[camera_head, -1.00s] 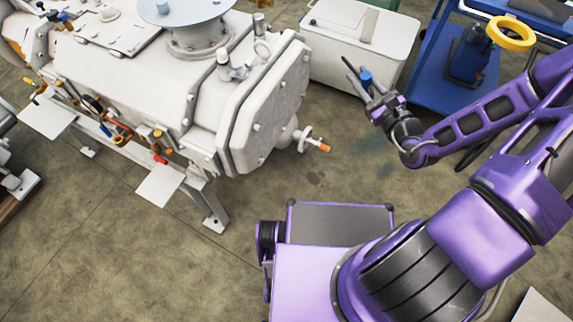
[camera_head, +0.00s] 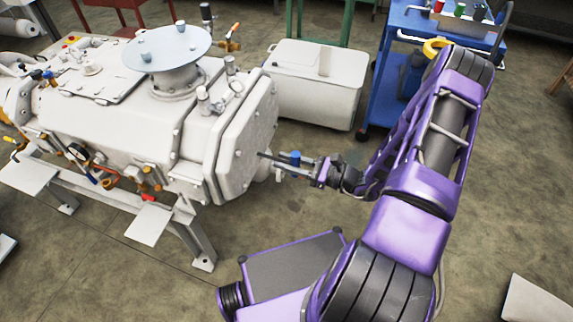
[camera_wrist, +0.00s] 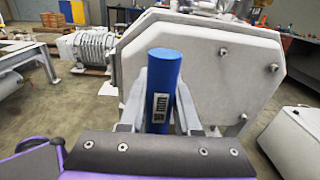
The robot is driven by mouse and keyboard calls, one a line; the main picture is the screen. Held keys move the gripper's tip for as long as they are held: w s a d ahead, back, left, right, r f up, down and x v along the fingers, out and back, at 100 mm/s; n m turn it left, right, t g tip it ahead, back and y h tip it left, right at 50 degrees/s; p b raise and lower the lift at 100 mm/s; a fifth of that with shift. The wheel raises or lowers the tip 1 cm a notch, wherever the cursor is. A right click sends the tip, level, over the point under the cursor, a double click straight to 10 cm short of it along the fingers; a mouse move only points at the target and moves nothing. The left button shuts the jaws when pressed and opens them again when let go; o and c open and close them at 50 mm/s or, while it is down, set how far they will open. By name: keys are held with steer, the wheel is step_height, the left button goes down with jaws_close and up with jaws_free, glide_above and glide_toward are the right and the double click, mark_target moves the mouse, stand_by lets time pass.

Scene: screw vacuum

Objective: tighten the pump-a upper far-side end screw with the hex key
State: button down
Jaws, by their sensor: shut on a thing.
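The white pump (camera_head: 130,115) stands at the left in the head view, with its eight-sided end plate (camera_head: 243,135) facing my arm. In the wrist view the end plate (camera_wrist: 200,90) fills the middle, with screws at its upper middle (camera_wrist: 223,51), right (camera_wrist: 275,67) and lower right (camera_wrist: 242,117). I cannot tell surely which is the upper far-side one. My gripper (camera_head: 308,166) is shut on the hex key's blue handle (camera_wrist: 159,90). The key's dark shaft (camera_head: 270,156) points left toward the plate in the head view. Its tip is hidden in the wrist view; contact cannot be told.
A white box (camera_head: 315,88) stands on the floor behind the end plate. A blue cart (camera_head: 385,90) is behind my arm. A round flange (camera_head: 167,48) and valves rise from the pump's top.

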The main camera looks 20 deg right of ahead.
steer(key=shift+s+d+f+y, duration=0.2)
steer(key=shift+s+f+y, duration=0.1)
steer(key=shift+s+f, duration=0.2)
steer(key=shift+f+g, duration=0.1)
steer(key=shift+g, duration=0.3)
steer(key=shift+b+x, duration=0.3)
steer(key=shift+x, duration=2.55)
steer(key=shift+w+a, duration=0.15)
steer(key=m+p, duration=0.2)
steer(key=m, duration=0.8)
steer(key=shift+w+a, duration=0.1)
steer(key=shift+r+n, duration=0.2)
steer(key=shift+n, duration=0.4)
